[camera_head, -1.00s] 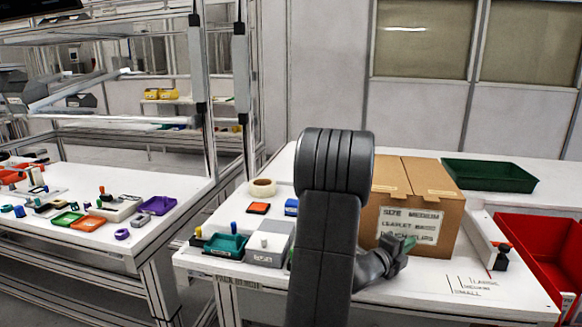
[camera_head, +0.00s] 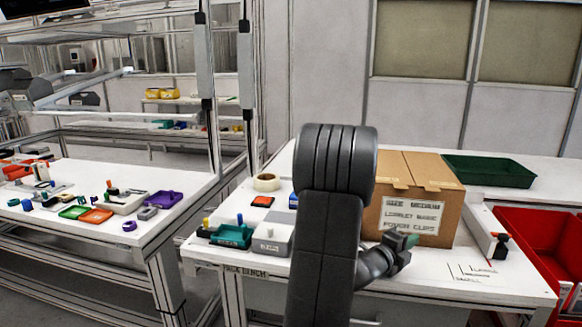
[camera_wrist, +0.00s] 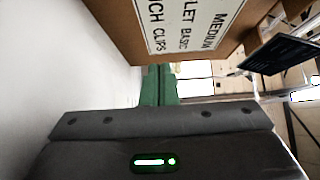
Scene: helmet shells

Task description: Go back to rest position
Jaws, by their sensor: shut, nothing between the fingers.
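My gripper (camera_head: 412,240) is at the end of my dark arm, in front of the cardboard box on the pack bench. Its green fingers (camera_wrist: 159,88) are together in the wrist view, with nothing between them. The cardboard box (camera_head: 410,212) stands closed on the bench, with a printed label facing me. In the wrist view the box (camera_wrist: 122,18) shows just beyond the fingertips. I cannot tell the exact gap between fingers and box. My arm hides part of the bench and the box's left side.
The white pack bench (camera_head: 500,287) holds a teal tray (camera_head: 232,236), a grey box (camera_head: 271,240) and a tape roll (camera_head: 266,182). A red bin (camera_head: 540,250) stands at right. The left table (camera_head: 60,238) carries small parts.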

